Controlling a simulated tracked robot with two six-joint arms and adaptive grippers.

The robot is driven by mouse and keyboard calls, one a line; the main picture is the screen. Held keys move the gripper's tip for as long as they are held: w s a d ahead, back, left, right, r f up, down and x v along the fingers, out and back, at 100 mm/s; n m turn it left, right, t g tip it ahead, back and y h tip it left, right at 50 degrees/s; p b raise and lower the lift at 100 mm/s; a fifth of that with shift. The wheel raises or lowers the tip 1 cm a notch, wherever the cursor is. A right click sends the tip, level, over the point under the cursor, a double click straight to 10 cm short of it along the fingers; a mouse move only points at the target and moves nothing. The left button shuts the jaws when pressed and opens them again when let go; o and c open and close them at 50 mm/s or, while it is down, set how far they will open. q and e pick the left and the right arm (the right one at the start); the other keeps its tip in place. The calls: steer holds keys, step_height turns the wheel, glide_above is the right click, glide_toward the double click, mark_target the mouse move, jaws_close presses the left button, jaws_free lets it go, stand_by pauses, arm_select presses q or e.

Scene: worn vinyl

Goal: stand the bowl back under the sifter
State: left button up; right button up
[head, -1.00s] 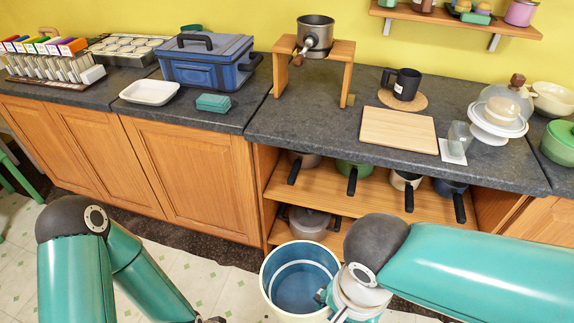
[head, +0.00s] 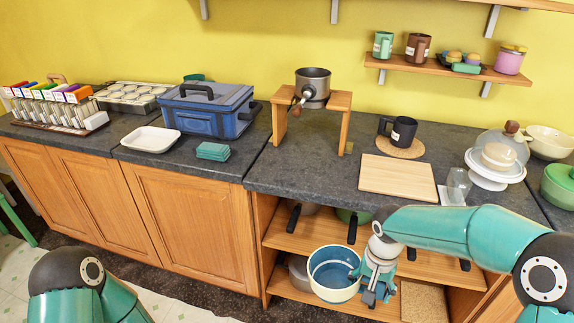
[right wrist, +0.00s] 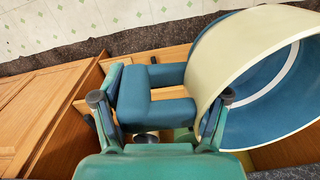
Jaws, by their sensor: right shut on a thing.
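The bowl (head: 333,273) is deep, cream outside and blue inside with a pale ring. It hangs with its mouth up in front of the cabinet's open shelves, below the counter edge. My right gripper (head: 362,272) is shut on the bowl at its right side. The right wrist view shows the bowl (right wrist: 250,60) large on the right, against one finger of the gripper (right wrist: 165,97). The sifter (head: 313,88), a grey metal pot with a crank, sits in a wooden stand (head: 342,101) on the counter. The counter under it looks bare. My left gripper is out of view.
A blue toolbox (head: 208,111) and green box (head: 212,151) stand left of the stand. A cutting board (head: 397,176), black mug (head: 403,131) and glass (head: 458,184) are to its right. The counter (head: 300,173) in front of the stand is clear.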

steer(key=shift+w+d+r+n, duration=0.1)
steer(key=shift+w+r+n, duration=0.15)
steer(key=shift+w+n, duration=0.45)
steer(key=shift+w+a+r+n, duration=0.1)
steer(key=shift+w+r+n, duration=0.25)
steer(key=shift+n, duration=0.6)
steer(key=shift+w+d+r+n, duration=0.1)
steer(key=shift+w+r+n, duration=0.05)
steer(key=shift+w+n, duration=0.6)
steer(key=shift+s, duration=0.15)
